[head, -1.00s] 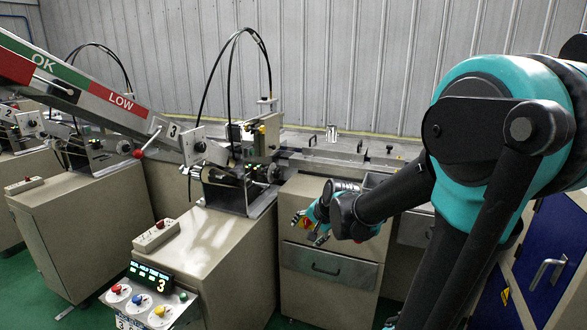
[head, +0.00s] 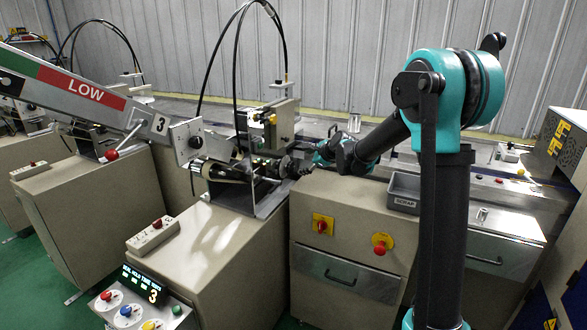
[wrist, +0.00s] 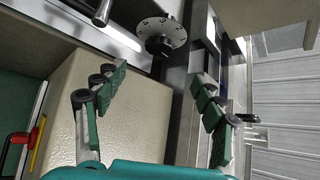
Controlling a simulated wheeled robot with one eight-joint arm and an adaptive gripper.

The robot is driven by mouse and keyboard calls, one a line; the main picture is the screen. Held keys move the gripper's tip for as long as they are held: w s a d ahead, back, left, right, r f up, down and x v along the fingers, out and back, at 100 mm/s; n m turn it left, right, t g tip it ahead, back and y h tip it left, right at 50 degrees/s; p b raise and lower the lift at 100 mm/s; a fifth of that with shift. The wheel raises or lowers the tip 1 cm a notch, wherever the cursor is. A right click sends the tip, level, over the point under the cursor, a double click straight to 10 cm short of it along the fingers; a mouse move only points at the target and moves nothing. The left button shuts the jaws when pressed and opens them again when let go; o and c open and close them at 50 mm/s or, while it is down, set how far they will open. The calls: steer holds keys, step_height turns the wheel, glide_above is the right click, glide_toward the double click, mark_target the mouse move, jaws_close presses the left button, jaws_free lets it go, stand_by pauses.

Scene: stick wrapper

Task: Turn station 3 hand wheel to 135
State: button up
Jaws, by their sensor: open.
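The station 3 hand wheel (wrist: 166,36) shows in the wrist view as a grey disc with marks around its face and a dark central knob. In the head view the dark wheel (head: 290,166) is at the right end of the station 3 mechanism. My gripper (head: 314,160) is just right of it, partly hidden by its own wrist. In the wrist view my gripper (wrist: 160,82) is open, with green finger pads either side and nothing between them.
The station 3 cabinet (head: 225,250) stands below the mechanism, with a button panel (head: 140,295) in front. A grey bin (head: 404,192) is behind my arm. A drawer cabinet (head: 345,250) with a red knob and yellow switch is right. A sloped chute (head: 75,88) enters from the left.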

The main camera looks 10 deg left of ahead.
mark_target(291, 168)
steer(key=x, duration=1.3)
steer(key=shift+a, duration=0.1)
steer(key=shift+c, duration=0.3)
steer(key=c, duration=1.1)
steer(key=shift+s+a+f+n+t, duration=0.1)
steer(key=shift+s+n+t, duration=0.05)
steer(key=shift+n+t, duration=1.05)
steer(key=shift+t, duration=0.6)
steer(key=o, duration=1.2)
steer(key=shift+c, duration=0.2)
